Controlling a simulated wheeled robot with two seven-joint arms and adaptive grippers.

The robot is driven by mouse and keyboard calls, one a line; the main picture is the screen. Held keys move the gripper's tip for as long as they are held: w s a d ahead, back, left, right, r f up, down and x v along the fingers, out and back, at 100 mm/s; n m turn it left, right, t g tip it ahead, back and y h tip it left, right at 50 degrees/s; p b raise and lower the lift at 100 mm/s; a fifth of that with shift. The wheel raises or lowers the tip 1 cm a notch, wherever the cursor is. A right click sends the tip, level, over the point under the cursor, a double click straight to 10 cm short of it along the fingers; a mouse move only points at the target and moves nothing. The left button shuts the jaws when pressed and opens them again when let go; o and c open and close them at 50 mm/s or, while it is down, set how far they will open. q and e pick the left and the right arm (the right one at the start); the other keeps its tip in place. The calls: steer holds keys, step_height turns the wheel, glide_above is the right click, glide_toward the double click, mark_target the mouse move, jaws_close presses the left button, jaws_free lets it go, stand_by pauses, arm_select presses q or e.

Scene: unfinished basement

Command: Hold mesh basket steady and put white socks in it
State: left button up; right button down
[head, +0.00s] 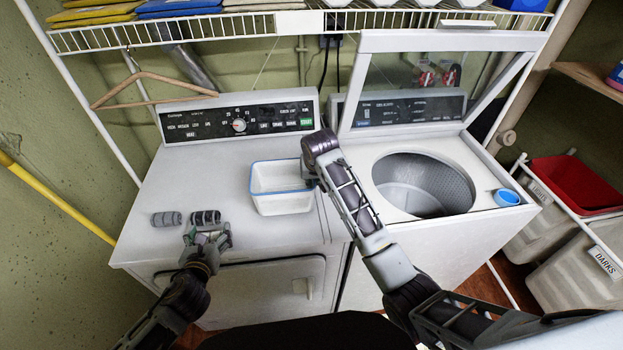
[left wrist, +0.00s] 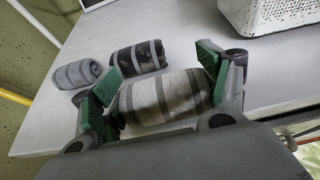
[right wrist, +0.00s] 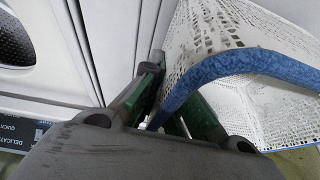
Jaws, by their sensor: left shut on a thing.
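The white mesh basket (head: 283,204) with a blue rim stands on top of the left machine, and no socks show inside it. My right gripper (head: 312,168) is at its right side; in the right wrist view the fingers (right wrist: 172,112) are shut on the blue-rimmed wall of the basket (right wrist: 245,62). My left gripper (head: 212,238) is near the machine's front edge, shut on a rolled pair of whitish striped socks (left wrist: 165,97). A grey rolled pair (head: 166,219) and a dark striped pair (head: 206,217) lie just behind it.
The left machine's white top (head: 205,165) is clear between the socks and the basket. The washer at right has its lid up and its drum (head: 420,190) open, with a blue cap (head: 507,197) on its corner. A hanger (head: 150,90) hangs at the back left.

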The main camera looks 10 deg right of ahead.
steer(key=shift+f, duration=0.5)
steer(key=c, duration=1.6)
jaws_free()
steer(key=shift+c, duration=0.2)
jaws_close()
stand_by(0.3)
